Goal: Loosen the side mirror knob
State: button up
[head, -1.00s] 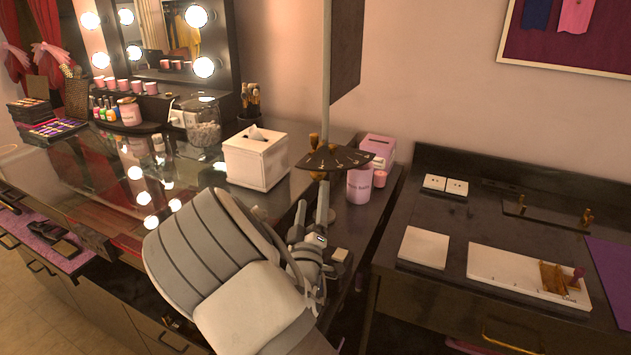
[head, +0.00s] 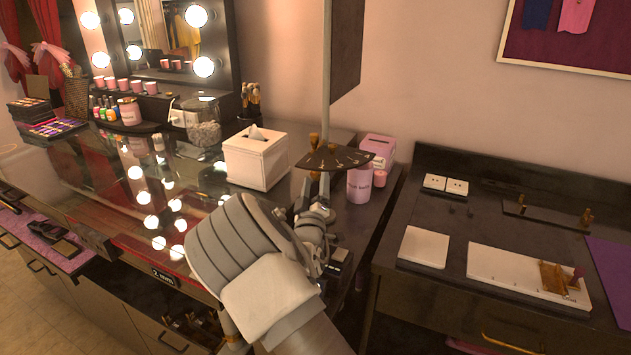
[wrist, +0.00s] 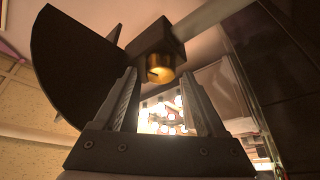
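The side mirror knob is a brass cylinder (wrist: 160,68) on a dark block, seen in the wrist view. The dark fan-shaped scale plate (head: 336,158) is beside it on the side mirror's pole (head: 326,95). In the head view a brass piece (head: 314,141) shows at the plate; I cannot tell whether it is the same knob. My gripper (head: 319,202) is just below the plate. In the wrist view its two fingers (wrist: 160,84) stand apart, with the knob in line with the gap at their tips. Contact with the knob is not clear.
A white tissue box (head: 258,160) stands left of the pole on the glass-topped counter. A pink canister (head: 360,184) and pink box (head: 378,147) stand close to the right. The dark side mirror (head: 346,45) hangs above. A dark bench with white plates (head: 424,247) is further right.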

grip_shut()
jog(key=shift+n, duration=0.3)
jog(key=n+g+y+p, duration=0.1)
jog(key=n, duration=0.2)
jog(key=shift+r, duration=0.2)
jog(key=n+g+p, duration=0.1)
jog(key=n, duration=0.2)
jog(key=shift+r+n+g+y+p, duration=0.15)
jog(key=shift+n+g+y+p, duration=0.15)
jog(key=shift+g+p, duration=0.1)
jog(key=n+g+p, duration=0.1)
jog(key=n+p, duration=0.1)
jog(key=n, duration=0.1)
jog(key=shift+r+n+g, duration=0.1)
jog(key=shift+n+g, duration=0.3)
jog(key=shift+n+g+h+p, duration=0.5)
jog(key=shift+n+g+p, duration=0.15)
jog(key=shift+n, duration=0.45)
